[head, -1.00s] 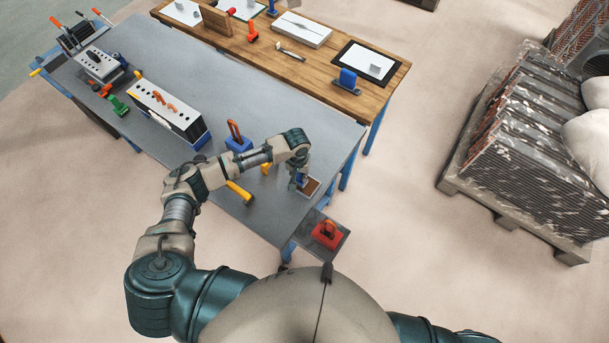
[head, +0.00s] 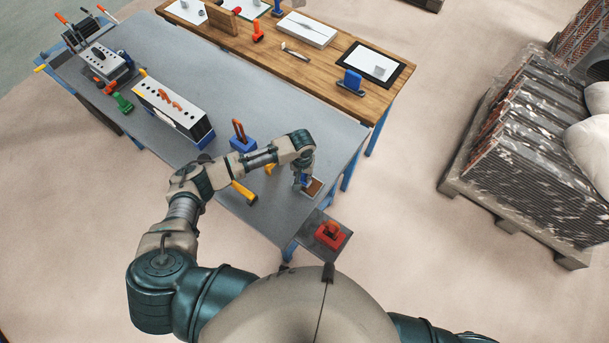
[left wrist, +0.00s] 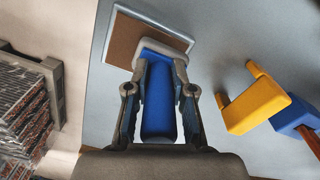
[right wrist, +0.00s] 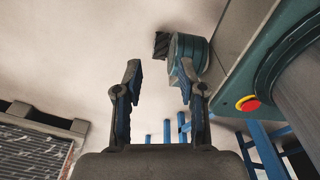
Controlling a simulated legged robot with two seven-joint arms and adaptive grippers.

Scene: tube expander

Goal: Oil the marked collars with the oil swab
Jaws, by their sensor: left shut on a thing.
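My left gripper (head: 302,182) is over the near right end of the grey bench. In the left wrist view its fingers (left wrist: 158,85) are shut on the blue handle of the oil swab (left wrist: 158,105), which has a pale head (left wrist: 160,48). The head is over or on the edge of a brown pad in a pale-rimmed tray (left wrist: 125,35); I cannot tell whether they touch. The tray also shows in the head view (head: 315,187). A long white-and-black box (head: 172,110) carries small orange parts; I cannot make out collar marks. My right gripper (right wrist: 160,75) is open and empty.
A blue block with an orange handle (head: 242,140) and a yellow piece (head: 243,192) are near my left arm. A red block (head: 330,234) sits on a low shelf at the bench end. The wooden table (head: 290,65) is behind. The bench middle is largely clear.

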